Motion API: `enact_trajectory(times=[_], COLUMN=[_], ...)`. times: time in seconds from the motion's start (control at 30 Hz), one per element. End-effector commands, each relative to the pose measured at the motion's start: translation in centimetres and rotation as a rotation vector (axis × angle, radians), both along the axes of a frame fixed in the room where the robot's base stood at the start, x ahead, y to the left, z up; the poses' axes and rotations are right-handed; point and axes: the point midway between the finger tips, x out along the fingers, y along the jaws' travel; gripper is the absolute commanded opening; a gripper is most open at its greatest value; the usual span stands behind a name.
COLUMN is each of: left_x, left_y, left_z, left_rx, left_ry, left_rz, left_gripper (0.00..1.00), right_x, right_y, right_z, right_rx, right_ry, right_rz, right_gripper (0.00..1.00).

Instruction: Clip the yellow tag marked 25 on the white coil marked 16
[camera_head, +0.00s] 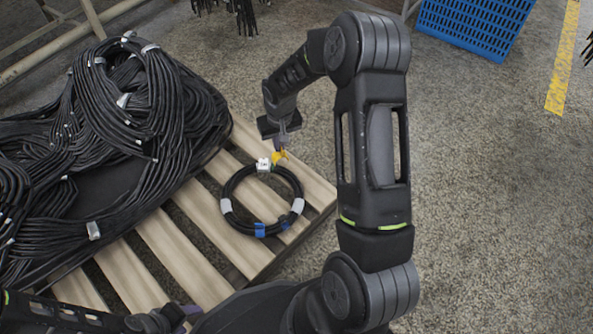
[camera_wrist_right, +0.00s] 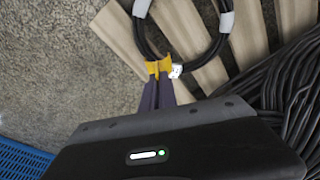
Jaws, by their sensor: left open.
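The coil (camera_head: 232,224) is a ring of black cable lying on the wooden pallet, with white and blue bands around it. A white label (camera_head: 263,165) sits at its far edge; its marking is too small to read. The label also shows in the wrist view (camera_wrist_right: 176,71). My right gripper (camera_head: 281,147) is at that edge, its fingers closed on the yellow tag (camera_head: 278,157). In the wrist view the tag (camera_wrist_right: 158,67) meets the cable beside the label; I cannot tell whether it is clipped around it. My left gripper (camera_head: 176,319) is open at the bottom, away from the coil.
A large heap of black hoses (camera_head: 150,110) covers the left of the slatted pallet (camera_head: 215,250). A blue crate (camera_head: 478,25) stands at the top right near a yellow floor line (camera_head: 563,60). The concrete floor on the right is clear. My right arm crosses the middle.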

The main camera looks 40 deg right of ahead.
Motion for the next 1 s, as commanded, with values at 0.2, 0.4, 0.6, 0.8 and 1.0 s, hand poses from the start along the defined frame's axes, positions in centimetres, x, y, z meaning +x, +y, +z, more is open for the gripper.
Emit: enact_trajectory(times=[0.2, 0.4, 0.6, 0.8, 1.0], left_x=[0.5, 0.6, 0.6, 0.6, 0.6], left_y=[0.3, 0.3, 0.3, 0.3, 0.3], left_z=[-3.0, -3.5, -3.4, -3.4, -3.8], left_rx=[0.005, 0.006, 0.007, 0.006, 0.006], left_ry=[-0.011, -0.014, -0.014, -0.014, -0.014], left_rz=[0.010, 0.013, 0.012, 0.012, 0.012], left_gripper=[0.51, 0.51, 0.51, 0.51, 0.51], right_x=[-2.6, -3.4, -3.5, -3.5, -3.5], right_y=[-2.8, -3.6, -3.6, -3.6, -3.6], right_z=[-7.1, -8.9, -8.8, -8.8, -9.3], right_rx=[0.002, 0.002, 0.002, 0.000, 0.002], right_ry=[0.001, -0.001, -0.001, 0.000, -0.001], right_rz=[-0.048, -0.063, -0.063, -0.063, -0.063], right_gripper=[0.00, 0.00, 0.00, 0.00, 0.00])
